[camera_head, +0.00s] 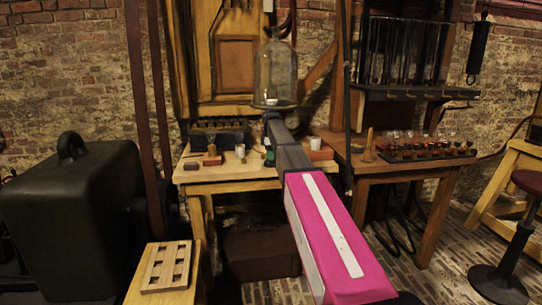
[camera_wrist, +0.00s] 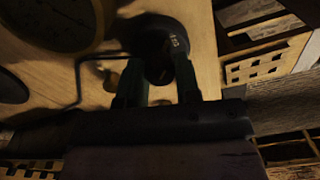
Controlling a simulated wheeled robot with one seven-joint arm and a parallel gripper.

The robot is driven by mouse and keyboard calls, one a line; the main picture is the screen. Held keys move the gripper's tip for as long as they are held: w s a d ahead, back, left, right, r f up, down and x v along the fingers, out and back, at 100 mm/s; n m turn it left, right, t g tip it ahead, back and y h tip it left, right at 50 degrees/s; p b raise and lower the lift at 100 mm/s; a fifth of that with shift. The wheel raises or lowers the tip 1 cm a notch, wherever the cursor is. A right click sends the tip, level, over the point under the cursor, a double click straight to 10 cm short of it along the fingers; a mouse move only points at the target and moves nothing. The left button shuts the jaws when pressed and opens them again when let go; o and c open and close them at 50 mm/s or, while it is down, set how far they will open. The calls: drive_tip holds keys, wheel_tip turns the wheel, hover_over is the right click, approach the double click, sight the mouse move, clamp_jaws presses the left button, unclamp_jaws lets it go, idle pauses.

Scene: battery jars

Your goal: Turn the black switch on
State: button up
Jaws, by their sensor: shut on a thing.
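The black switch (camera_wrist: 160,28) shows in the wrist view as a dark round piece with small pale marks on its right side, on a pale wooden surface. My gripper (camera_wrist: 159,70) has one greenish finger on each side of its lower part and is shut on it. The part between the fingers is very dark, so the lever and its position cannot be made out. In the head view my arm reaches to the wooden table (camera_head: 190,178) at the back, and it hides the switch there.
A glass bell jar (camera_head: 276,72) stands behind my arm's end. Small items, including a white cup (camera_head: 240,150), stand on the table. A second table (camera_head: 372,167) at right holds a rack of small glasses (camera_head: 425,148). A thin bent rod (camera_wrist: 79,80) lies left of my fingers.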

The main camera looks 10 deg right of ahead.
drive_tip(key=shift+m, duration=0.3)
drive_tip(key=m, duration=0.3)
drive_tip(key=shift+m, duration=0.3)
drive_tip(key=m, duration=0.4)
drive_tip(key=shift+m, duration=0.3)
drive_tip(key=m, duration=0.4)
drive_tip(key=shift+m, duration=2.5)
drive_tip(key=o, duration=0.9)
drive_tip(key=shift+r, duration=0.1)
